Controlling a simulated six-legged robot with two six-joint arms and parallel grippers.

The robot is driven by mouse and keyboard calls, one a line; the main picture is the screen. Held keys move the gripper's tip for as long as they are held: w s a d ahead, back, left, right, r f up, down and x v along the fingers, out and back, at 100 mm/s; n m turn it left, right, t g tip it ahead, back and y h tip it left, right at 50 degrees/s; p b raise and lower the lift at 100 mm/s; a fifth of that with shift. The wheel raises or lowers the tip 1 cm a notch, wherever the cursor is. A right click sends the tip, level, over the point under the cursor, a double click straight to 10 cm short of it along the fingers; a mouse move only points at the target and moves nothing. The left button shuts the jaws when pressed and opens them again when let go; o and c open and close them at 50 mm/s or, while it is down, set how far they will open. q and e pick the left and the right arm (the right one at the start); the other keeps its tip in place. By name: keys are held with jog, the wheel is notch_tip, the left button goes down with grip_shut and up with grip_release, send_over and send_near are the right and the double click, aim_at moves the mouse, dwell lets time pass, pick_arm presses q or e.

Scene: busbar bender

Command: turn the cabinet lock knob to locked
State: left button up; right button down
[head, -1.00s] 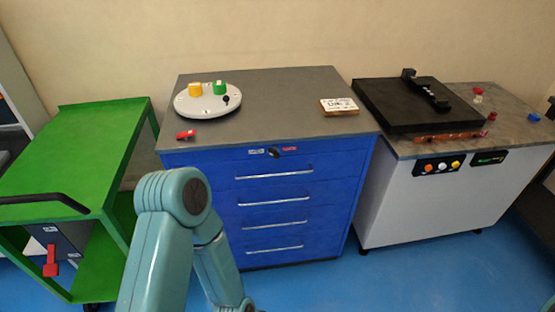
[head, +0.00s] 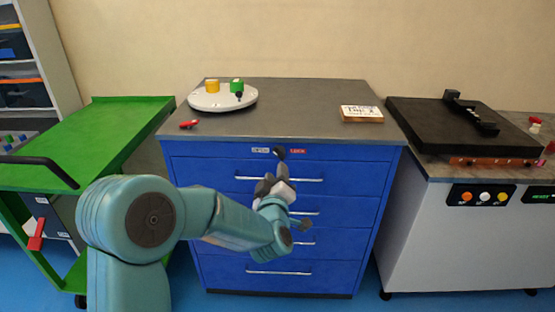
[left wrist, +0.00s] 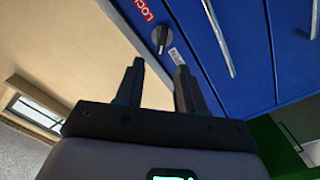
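The blue cabinet (head: 215,222) stands in the middle of the head view. Its dark lock knob (head: 279,152) is on the top front strip, between a white label (head: 261,150) and a red label (head: 297,151). In the left wrist view the knob (left wrist: 161,38) sits between the red label (left wrist: 143,10) and the white label (left wrist: 176,57). My left gripper (head: 276,174) is just below and in front of the knob. In the left wrist view my left gripper (left wrist: 158,64) has its fingers apart and empty, with the knob beyond the tips. My right gripper is not in view.
Drawer handles (head: 280,179) stick out below the knob, close to my left gripper. A round white plate (head: 222,103), a red item (head: 189,124) and a sign block (head: 362,114) are on the cabinet top. A green cart (head: 95,130) stands left, a grey machine (head: 440,230) right.

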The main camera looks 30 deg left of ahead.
aim_at(277, 155)
pick_arm(q)
jog(key=x, duration=0.8)
jog(key=shift+a, duration=0.2)
grip_shut()
